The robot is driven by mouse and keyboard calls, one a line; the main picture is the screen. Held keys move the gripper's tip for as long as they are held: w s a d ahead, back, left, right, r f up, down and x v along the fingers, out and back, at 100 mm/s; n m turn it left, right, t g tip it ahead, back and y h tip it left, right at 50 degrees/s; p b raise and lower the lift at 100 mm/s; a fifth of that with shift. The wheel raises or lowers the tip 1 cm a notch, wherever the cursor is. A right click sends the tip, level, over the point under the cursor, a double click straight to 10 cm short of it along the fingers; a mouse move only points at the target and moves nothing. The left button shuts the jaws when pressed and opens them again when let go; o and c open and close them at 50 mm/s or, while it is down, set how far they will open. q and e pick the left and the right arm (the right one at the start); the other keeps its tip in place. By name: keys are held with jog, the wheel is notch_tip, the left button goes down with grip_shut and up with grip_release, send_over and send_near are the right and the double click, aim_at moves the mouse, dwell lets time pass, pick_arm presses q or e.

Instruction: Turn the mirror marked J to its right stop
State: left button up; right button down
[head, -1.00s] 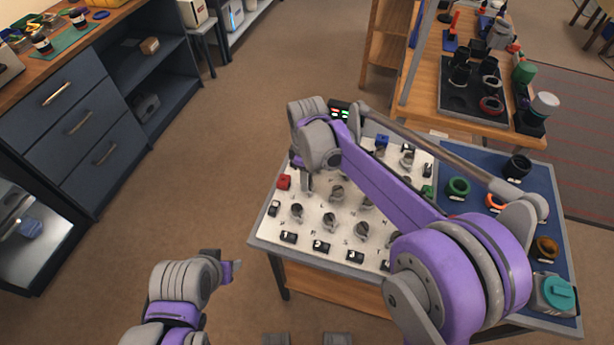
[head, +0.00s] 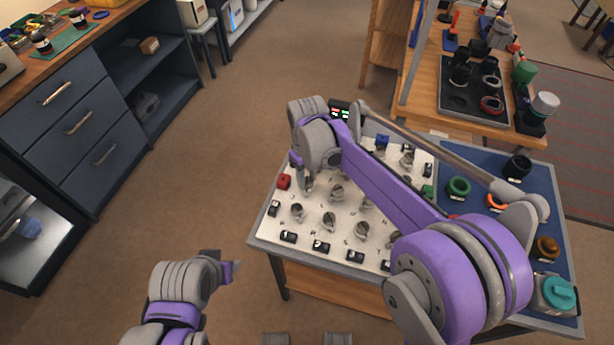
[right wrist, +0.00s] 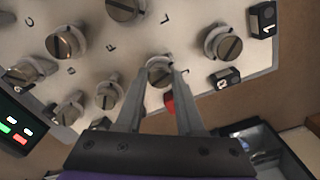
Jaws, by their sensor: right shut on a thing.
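The board (head: 330,238) is a pale panel with rows of round grey mirror mounts. In the right wrist view, one slotted mirror mount (right wrist: 160,70) sits between the fingertips of my right gripper (right wrist: 158,76). A small mark beside it may be the J, but it is too small to read surely. My right gripper (head: 307,188) is shut on this mount near the board's left side in the head view, and its arm covers part of the board. My left gripper (head: 232,271) hangs apart from the board, at its left; its jaws are unclear.
Other mirror mounts (right wrist: 66,42) stand close around the held one. A blue mat (head: 480,172) with coloured rings lies at the right. The floor at the left is clear.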

aim_at(308, 181)
jog(key=m, duration=1.1)
jog(key=shift+m, duration=0.3)
dwell(0.4)
jog(key=c, duration=0.5)
grip_release()
notch_tip(308, 181, up, 11)
jog(key=shift+f+p, duration=0.1)
jog(key=shift+p, duration=0.3)
jog(key=shift+d, duration=0.1)
